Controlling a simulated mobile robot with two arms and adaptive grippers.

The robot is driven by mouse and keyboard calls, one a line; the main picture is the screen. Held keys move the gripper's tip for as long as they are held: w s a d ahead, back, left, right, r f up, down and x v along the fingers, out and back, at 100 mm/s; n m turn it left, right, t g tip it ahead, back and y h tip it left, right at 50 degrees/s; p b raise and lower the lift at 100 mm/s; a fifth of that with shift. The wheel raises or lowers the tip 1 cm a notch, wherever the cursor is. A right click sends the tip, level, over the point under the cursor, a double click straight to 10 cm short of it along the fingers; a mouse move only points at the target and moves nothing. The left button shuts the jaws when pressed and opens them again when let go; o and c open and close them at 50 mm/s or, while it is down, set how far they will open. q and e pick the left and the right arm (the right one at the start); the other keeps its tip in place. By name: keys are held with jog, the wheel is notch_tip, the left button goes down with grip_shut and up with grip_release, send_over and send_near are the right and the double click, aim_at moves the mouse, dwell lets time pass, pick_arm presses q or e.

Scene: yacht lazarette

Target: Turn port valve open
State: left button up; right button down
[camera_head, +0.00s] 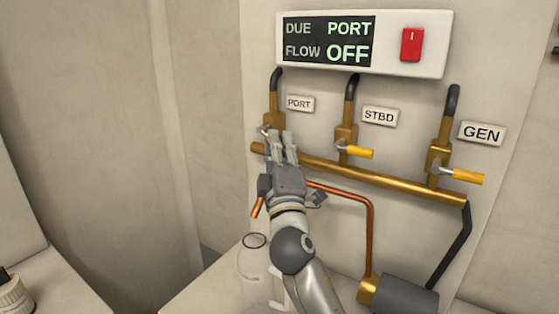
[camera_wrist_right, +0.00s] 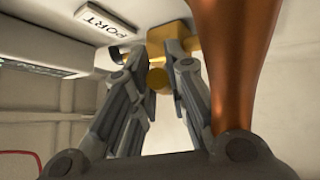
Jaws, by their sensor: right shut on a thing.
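The port valve (camera_head: 273,118) is a brass body below a black hose, beside the PORT label (camera_head: 300,103). The label also shows in the wrist view (camera_wrist_right: 110,23). My right gripper (camera_head: 277,142) reaches up to this valve from below. In the wrist view its two fingers (camera_wrist_right: 164,62) are closed on the yellow valve handle (camera_wrist_right: 157,79), whose round end shows between them. The fingers hide most of the handle in the head view, so its exact angle is hard to tell. The display (camera_head: 330,41) reads DUE PORT, FLOW OFF. My left gripper is out of view.
The STBD valve (camera_head: 346,140) and GEN valve (camera_head: 438,160) stand to the right, their yellow handles pointing right. A brass manifold (camera_head: 390,178) runs beneath. A copper pipe (camera_head: 371,225) lies close to my right arm. A clear jar (camera_head: 254,268) stands below. A red switch (camera_head: 411,44) is above.

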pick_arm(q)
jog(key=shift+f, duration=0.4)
pick_arm(e)
jog(key=c, duration=1.4)
grip_release()
jog(key=shift+c, duration=0.2)
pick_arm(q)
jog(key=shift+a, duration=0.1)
